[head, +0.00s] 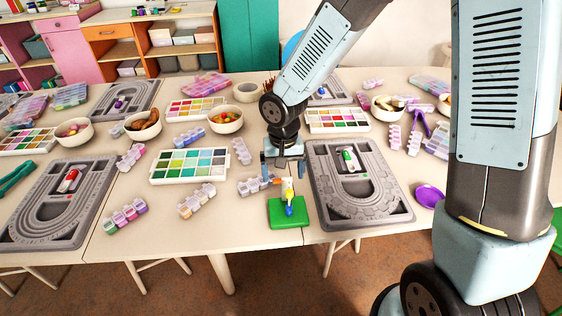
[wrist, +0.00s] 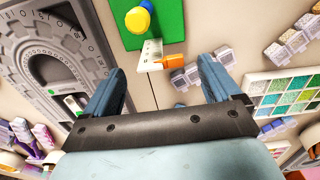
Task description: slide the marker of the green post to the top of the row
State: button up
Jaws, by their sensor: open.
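The green post has a flat green base (head: 285,214) at the table's front edge, with a blue part (head: 289,207) low on it and a yellow knob (head: 287,185) higher up. An orange marker (head: 277,181) sticks out to the left near its top. In the wrist view the green base (wrist: 172,22), yellow knob (wrist: 137,20), a white strip (wrist: 151,50) and the orange marker (wrist: 174,62) show ahead of my fingers. My gripper (head: 283,174) is open and empty, pointing down by the post.
A grey bead board (head: 318,202) lies close to the right of the post. A bead-box strip (head: 252,187) lies close to its left, and a palette (head: 164,179) further left. Bowls and other boards cover the table behind. The table's front edge is near.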

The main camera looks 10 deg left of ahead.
jog(key=shift+f, duration=0.4)
jog(key=c, duration=1.1)
send_over(283, 200)
jog(key=shift+w+f, duration=0.15)
jog(key=shift+f, duration=1)
jog(key=shift+w+f, duration=0.15)
jog(key=shift+f, duration=0.95)
jog(key=o, duration=1.1)
notch_tip(283, 200, up, 14)
jog(key=shift+f, duration=0.1)
